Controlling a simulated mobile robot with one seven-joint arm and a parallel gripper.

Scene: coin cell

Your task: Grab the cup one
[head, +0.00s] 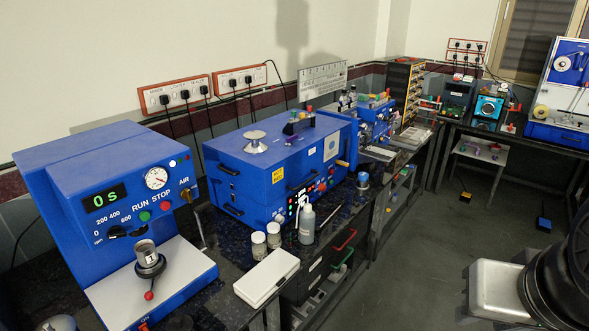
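A small grey metal cup-like container (147,253) sits upright in a dark holder on the white deck of the blue machine (85,150) at the left. Two small jars with pale lids, one in front (259,246) and one behind (273,236), stand on the dark bench. A small blue cup-like piece (363,181) stands farther back on the bench. No label shows which of these is cup one.
A squeeze bottle (306,224) and a white flat box (267,277) lie near the jars by the bench's front edge. A large blue machine (280,165) stands behind them. The grey floor (430,250) is open.

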